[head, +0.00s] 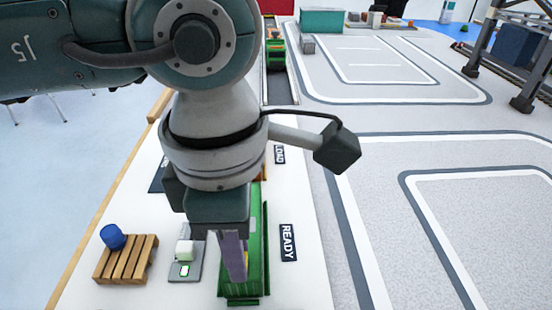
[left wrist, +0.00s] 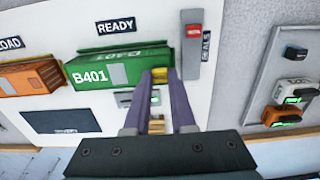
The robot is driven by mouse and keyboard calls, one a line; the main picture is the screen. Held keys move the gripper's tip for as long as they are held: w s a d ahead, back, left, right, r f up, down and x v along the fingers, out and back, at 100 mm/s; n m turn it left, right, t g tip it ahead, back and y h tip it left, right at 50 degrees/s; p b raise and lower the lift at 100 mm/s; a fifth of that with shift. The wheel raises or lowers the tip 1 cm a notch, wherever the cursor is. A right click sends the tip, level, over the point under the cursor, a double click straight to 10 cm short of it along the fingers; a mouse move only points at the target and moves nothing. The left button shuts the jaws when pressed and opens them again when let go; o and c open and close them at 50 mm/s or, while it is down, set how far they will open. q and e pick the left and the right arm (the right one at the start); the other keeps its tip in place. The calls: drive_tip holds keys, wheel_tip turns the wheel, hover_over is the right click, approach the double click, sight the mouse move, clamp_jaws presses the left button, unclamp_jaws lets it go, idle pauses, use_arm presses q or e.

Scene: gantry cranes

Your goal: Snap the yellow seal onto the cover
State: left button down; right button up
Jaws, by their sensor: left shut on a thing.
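My left gripper (head: 236,276) points down at the green container (head: 256,225). In the left wrist view its purple fingers (left wrist: 163,74) are closed around a small yellow piece, which looks like the yellow seal (left wrist: 157,75). The seal is at the right end of the green container (left wrist: 98,72), marked B401. I cannot tell whether it touches the container. A grey panel (left wrist: 118,75) on the container's side may be the cover. The fingers hide part of that end. My right gripper is not in view.
A wooden pallet (head: 126,262) with a blue cylinder (head: 112,236) stands left of a grey plate (head: 187,271) holding a white device (head: 184,250). An orange container (left wrist: 33,78) is left of the green one. A READY label (head: 288,242) lies at right.

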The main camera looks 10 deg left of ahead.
use_arm(q)
drive_tip(key=shift+f, duration=0.2)
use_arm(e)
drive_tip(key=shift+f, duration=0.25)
use_arm(q)
drive_tip(key=c, duration=0.7)
unclamp_jaws()
drive_tip(key=shift+o, duration=0.4)
drive_tip(key=o, duration=0.4)
drive_tip(key=shift+r, duration=0.15)
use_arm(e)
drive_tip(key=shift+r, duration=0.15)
use_arm(q)
drive_tip(key=shift+r+p, duration=2.45)
drive_tip(key=shift+r, duration=0.95)
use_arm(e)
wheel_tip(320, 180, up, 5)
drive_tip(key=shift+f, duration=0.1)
